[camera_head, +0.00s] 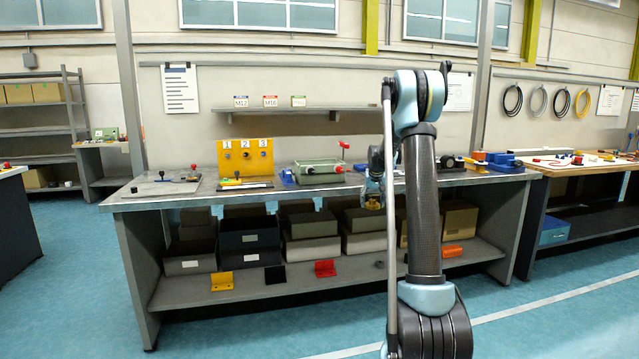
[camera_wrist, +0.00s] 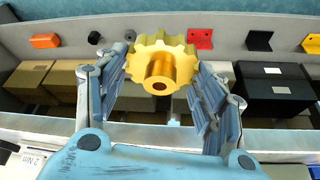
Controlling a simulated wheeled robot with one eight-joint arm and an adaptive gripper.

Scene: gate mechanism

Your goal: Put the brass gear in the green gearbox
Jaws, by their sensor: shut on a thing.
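The brass gear (camera_wrist: 161,66) is held between the two fingers of my gripper (camera_wrist: 160,88) in the wrist view, with its toothed face and central hub towards the camera. My gripper is shut on it. In the head view the gear (camera_head: 373,204) shows only as a small yellow patch in front of the bench edge, and my gripper (camera_head: 374,188) is partly hidden by my arm. The green gearbox (camera_head: 318,172) stands on the bench top to the left of my gripper, with a red-knobbed lever at its right. Its inside cannot be made out.
The grey bench (camera_head: 215,197) has a lower shelf with boxes and a yellow (camera_head: 222,281), a black and a red bracket (camera_head: 325,268). A yellow numbered panel (camera_head: 245,154) and a blue vise-like thing (camera_head: 288,177) stand left of the gearbox. Blue and orange items lie at the right.

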